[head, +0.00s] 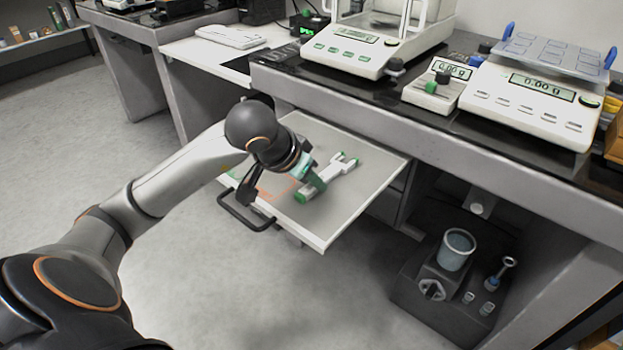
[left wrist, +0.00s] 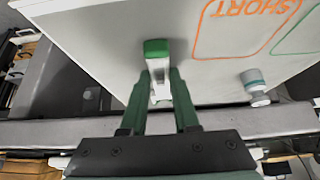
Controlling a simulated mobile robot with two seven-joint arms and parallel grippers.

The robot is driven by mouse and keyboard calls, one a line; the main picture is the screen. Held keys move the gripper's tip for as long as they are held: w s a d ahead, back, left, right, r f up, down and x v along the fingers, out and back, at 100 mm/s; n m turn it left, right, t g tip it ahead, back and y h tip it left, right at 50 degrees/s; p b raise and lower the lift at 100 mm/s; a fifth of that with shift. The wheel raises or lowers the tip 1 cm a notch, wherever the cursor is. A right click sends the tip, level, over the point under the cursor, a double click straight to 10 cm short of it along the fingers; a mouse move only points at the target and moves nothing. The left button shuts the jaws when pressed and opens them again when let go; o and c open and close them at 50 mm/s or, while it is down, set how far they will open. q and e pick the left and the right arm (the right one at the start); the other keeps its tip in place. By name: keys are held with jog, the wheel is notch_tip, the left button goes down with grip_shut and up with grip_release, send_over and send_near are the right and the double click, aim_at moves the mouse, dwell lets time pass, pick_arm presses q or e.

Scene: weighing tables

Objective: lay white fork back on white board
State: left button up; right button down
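The white fork (head: 343,174), with a green handle end and two green-tipped prongs, is at the white board (head: 370,190), which sticks out below the bench like a drawer. I cannot tell whether it rests on the board or is held just above it. My left gripper (head: 314,182) is at the fork's handle. In the left wrist view, its green fingers (left wrist: 160,85) close on both sides of the fork's shaft, just behind the green end (left wrist: 156,48). The board (left wrist: 110,35) also shows there, with an orange "SHORT" outline beside the fork. My right gripper is not in view.
Balances (head: 535,95) stand on the bench above, whose edge overhangs the board's back. A grey box with a cup (head: 456,250) is below right. A small white-and-teal cylinder (left wrist: 256,86) shows in the left wrist view.

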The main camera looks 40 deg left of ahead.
pick_arm(q)
jog(key=o, duration=0.4)
jog(key=shift+o, duration=0.2)
